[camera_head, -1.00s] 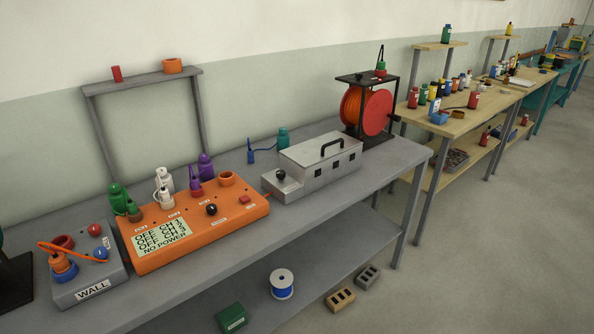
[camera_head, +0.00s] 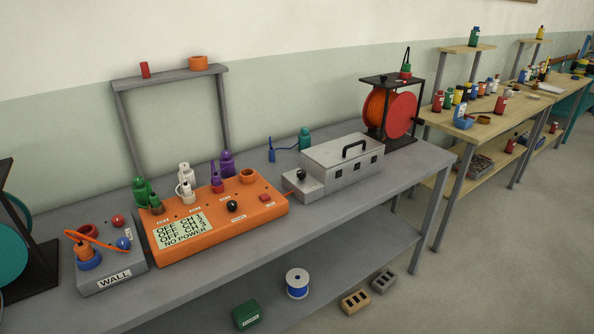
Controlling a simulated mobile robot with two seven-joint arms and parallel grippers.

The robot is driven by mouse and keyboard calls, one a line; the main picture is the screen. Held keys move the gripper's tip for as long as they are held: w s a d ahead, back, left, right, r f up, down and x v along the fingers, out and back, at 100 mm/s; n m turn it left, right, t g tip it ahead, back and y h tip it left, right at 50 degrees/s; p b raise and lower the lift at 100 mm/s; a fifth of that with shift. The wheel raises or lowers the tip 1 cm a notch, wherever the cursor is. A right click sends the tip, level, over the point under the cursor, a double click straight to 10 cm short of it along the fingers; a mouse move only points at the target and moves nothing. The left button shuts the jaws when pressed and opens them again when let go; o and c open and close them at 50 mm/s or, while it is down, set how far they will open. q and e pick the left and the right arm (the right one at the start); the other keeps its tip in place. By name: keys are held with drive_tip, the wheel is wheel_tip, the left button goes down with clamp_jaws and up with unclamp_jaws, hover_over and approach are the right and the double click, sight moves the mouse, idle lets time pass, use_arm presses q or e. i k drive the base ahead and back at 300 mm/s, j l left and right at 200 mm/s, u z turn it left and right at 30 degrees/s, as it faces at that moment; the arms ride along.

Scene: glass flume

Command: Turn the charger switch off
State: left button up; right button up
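The orange charger box (camera_head: 215,222) sits on the grey bench. Its display (camera_head: 183,229) shows several lines with "OFF" and, at the bottom, "NO POWER". Neither of my grippers is in view.
A grey box marked WALL (camera_head: 113,278) stands left of the charger, with an orange cable and red and blue knobs. A metal box (camera_head: 342,164) and a red cable reel (camera_head: 401,114) stand to the right. A grey shelf frame (camera_head: 170,77) rises behind.

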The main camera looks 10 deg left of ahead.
sight(301, 173)
drive_tip(key=u, duration=1.25)
drive_tip(key=l+u, duration=0.45)
drive_tip(key=u, duration=0.3)
drive_tip(key=l+u, duration=0.35)
drive_tip(key=k+l+u, duration=0.1)
drive_tip(key=l+u, duration=0.25)
drive_tip(key=k+l+u, duration=0.15)
drive_tip(key=l+u, duration=0.2)
drive_tip(key=k+l+u, duration=0.25)
drive_tip(key=l, duration=0.15)
drive_tip(key=k+l+u, duration=0.25)
drive_tip(key=l, duration=0.15)
drive_tip(key=k+l+u, duration=0.1)
drive_tip(key=k+l, duration=0.55)
